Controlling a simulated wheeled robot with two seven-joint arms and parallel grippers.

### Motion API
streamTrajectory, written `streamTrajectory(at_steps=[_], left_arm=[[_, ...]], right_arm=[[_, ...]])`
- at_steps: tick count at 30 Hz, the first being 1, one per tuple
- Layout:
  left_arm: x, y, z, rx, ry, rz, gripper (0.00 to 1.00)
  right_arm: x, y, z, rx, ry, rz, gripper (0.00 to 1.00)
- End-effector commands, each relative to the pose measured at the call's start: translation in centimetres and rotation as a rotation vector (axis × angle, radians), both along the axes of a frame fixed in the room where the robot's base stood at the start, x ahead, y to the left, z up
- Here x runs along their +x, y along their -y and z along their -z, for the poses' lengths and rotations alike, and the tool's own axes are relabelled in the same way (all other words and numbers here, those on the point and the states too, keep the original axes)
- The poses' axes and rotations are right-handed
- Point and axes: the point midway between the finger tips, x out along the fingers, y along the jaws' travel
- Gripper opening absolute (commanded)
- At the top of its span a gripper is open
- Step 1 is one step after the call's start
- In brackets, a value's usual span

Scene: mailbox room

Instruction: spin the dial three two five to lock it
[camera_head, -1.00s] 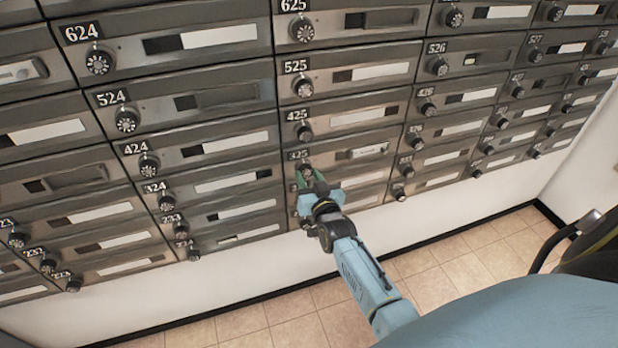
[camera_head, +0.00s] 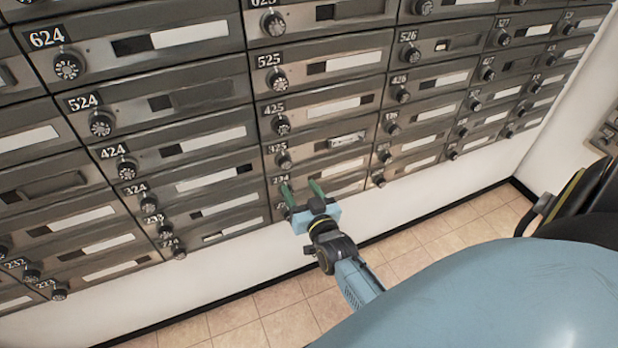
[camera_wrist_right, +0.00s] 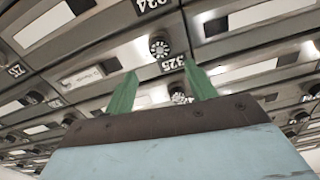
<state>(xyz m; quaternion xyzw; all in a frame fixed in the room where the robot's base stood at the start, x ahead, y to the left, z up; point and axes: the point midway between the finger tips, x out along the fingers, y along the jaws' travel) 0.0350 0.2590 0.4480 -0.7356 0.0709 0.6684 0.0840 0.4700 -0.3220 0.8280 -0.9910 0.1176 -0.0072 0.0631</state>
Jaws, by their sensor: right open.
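The dial of mailbox 325 (camera_head: 283,160) is a small dark round knob with light marks, below its number label. It shows in the right wrist view (camera_wrist_right: 159,46), where the label 325 (camera_wrist_right: 173,63) is upside down. My right gripper (camera_head: 302,188) is open, with two green fingers spread and nothing visible between them. In the head view its fingertips are below and to the right of the dial, apart from it. In the right wrist view the gripper (camera_wrist_right: 160,82) points up towards the mailboxes, with the dial beyond the fingertips. My left gripper is not in view.
Similar dials surround it: 425 (camera_head: 281,125) above, 324 (camera_head: 149,204) to the left, and another to the right (camera_head: 384,157). The white wall (camera_head: 250,262) below the boxes is bare. The tiled floor (camera_head: 440,232) is clear. A dark object (camera_head: 575,195) stands at the right.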

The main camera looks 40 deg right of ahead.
Motion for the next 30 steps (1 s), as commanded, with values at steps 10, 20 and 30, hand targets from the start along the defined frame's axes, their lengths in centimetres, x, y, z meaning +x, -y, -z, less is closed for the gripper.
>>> streamTrajectory(at_steps=[10,20,30], left_arm=[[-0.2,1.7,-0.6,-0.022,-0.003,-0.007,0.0],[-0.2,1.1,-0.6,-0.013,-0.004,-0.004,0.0],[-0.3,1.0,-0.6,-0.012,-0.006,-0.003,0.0]], right_arm=[[-4.7,-1.2,0.0,0.0,0.001,-0.001,0.56],[-5.0,-1.2,0.0,0.0,0.001,-0.001,0.56],[-5.1,-1.4,0.5,0.002,-0.011,-0.005,0.56]])
